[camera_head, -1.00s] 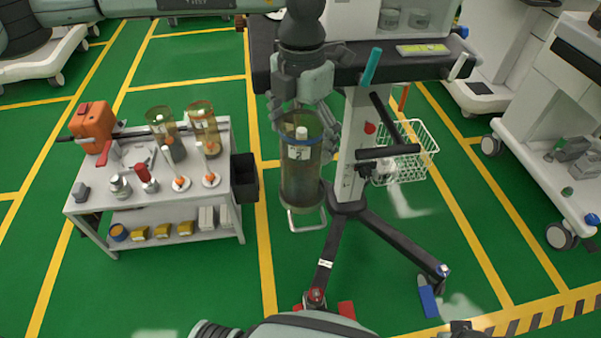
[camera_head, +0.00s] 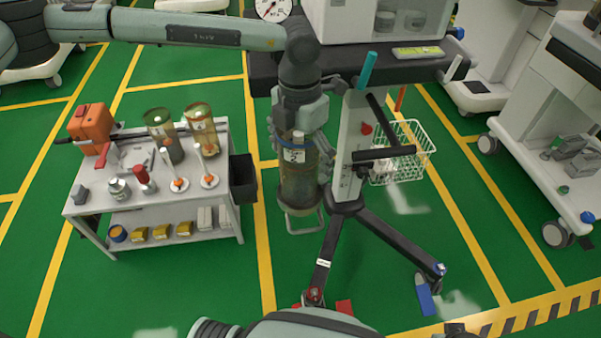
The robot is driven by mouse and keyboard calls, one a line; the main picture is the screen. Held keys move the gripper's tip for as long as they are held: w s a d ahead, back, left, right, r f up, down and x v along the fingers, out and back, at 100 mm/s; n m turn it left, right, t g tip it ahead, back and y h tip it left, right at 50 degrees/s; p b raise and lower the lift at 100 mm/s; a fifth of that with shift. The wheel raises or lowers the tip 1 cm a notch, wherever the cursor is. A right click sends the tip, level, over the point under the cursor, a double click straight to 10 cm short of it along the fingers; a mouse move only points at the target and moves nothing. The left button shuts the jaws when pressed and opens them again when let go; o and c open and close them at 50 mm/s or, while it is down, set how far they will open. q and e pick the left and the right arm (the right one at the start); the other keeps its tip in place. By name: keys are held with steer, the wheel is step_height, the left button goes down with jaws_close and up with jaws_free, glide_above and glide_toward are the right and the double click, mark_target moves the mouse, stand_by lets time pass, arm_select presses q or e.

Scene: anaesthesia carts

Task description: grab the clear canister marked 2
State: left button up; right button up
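The clear canister marked 2 (camera_head: 300,187) stands upright in a wire holder at the left side of the pole stand. The gripper hides the canister's top rim. Two other clear canisters, a left one (camera_head: 160,126) and a right one (camera_head: 201,122), stand on the small white cart. My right gripper is not in view.
The stand's pole (camera_head: 350,135) is close to the right of my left gripper, with a dark shelf (camera_head: 410,68) above. A black bin (camera_head: 243,178) hangs on the white cart (camera_head: 100,204) to the left. A wire basket (camera_head: 413,160) is behind the pole.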

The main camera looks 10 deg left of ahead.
arm_select(q)
steer(key=c, duration=1.2)
steer(key=shift+c, duration=1)
steer(key=shift+r, duration=0.15)
